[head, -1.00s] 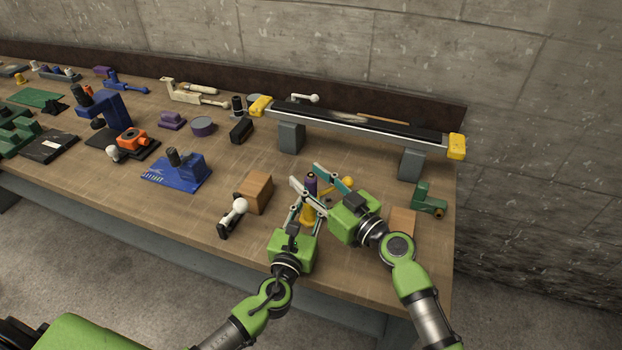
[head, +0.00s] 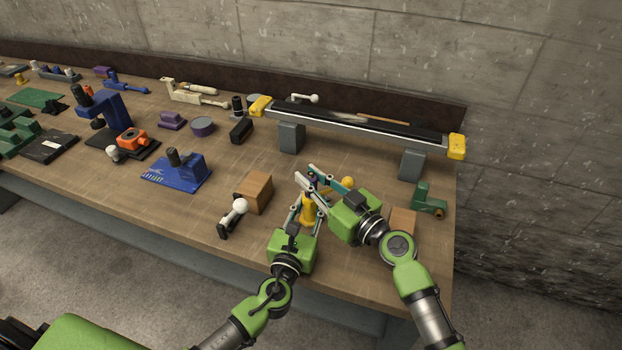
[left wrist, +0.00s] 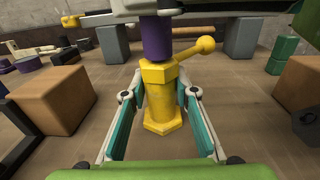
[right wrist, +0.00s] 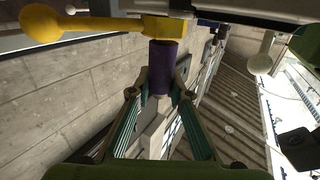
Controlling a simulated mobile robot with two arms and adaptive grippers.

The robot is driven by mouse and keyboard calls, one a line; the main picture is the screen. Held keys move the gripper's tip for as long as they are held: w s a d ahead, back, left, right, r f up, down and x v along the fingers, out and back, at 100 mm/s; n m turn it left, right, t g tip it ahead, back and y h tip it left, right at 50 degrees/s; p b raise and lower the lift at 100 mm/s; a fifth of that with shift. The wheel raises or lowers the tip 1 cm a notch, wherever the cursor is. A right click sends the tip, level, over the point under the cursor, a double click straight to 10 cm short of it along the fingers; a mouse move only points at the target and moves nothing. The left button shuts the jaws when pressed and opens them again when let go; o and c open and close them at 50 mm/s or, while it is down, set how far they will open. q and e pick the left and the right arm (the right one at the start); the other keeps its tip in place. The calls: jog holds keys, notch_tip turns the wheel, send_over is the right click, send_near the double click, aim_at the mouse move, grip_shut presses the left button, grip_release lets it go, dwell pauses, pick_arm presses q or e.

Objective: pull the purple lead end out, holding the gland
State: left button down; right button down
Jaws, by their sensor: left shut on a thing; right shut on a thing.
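The yellow gland (head: 307,214) stands upright on the bench, with a side arm ending in a round knob (left wrist: 206,45). The purple lead end (left wrist: 157,42) rises from its top, in line with it. My left gripper (head: 309,204) is shut on the gland; its fingers flank the yellow body in the left wrist view (left wrist: 160,92). My right gripper (head: 307,176) is shut on the purple lead end above the gland. In the right wrist view, the purple lead end (right wrist: 162,70) sits between the fingertips against the gland (right wrist: 165,29). The fingers mostly hide the purple part in the head view.
Wooden blocks (head: 257,192) (head: 402,221) stand left and right of the grippers. A white-knobbed part (head: 235,213) lies at left, a green bracket (head: 427,199) at right. Behind is a long rail (head: 350,127) on grey supports. Bench space in front of the rail is partly clear.

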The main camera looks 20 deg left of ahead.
pick_arm(q)
jog(key=shift+f, duration=0.1)
pick_arm(e)
jog(key=shift+r, duration=1.3)
jog(key=shift+r, duration=1.55)
jog(key=shift+r, duration=0.95)
dwell(0.5)
pick_arm(q)
jog(key=c, duration=1.6)
grip_release()
jog(key=shift+o, duration=0.2)
